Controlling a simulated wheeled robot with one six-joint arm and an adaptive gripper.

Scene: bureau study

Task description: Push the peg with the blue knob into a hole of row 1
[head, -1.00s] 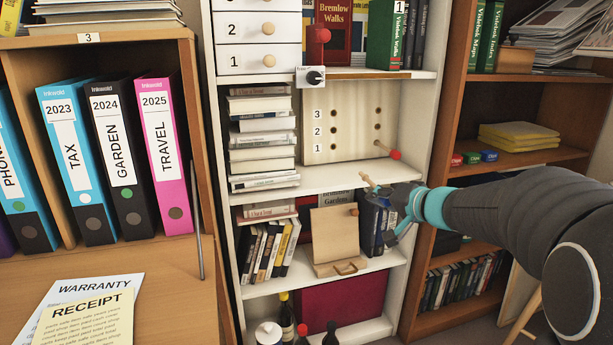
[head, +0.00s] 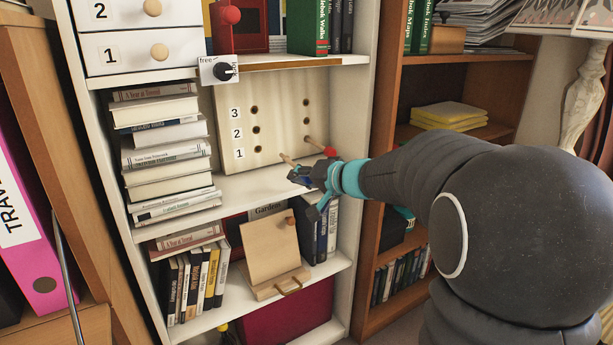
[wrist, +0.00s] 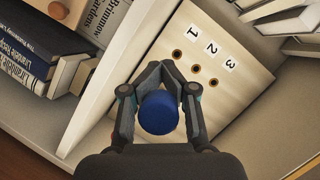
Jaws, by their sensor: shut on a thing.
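The pale wooden board (head: 280,122) stands upright on a shelf, with two columns of holes labelled 1, 2 and 3. My gripper (head: 301,174) is shut on the blue knob; in the wrist view the blue knob (wrist: 160,113) sits between the fingers and hides its peg. In the head view the peg (head: 287,160) points at the board's lower part, its tip right of the left row 1 hole (head: 256,149), seemingly apart from it. That hole is empty. A peg with a red knob (head: 330,152) sticks out of the right row 1 hole.
Stacked books (head: 165,160) stand left of the board. A dial marked "free" (head: 222,70) is on the shelf edge above. Below are a wooden stand (head: 275,250) and more books. The shelf floor before the board (head: 235,185) is clear.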

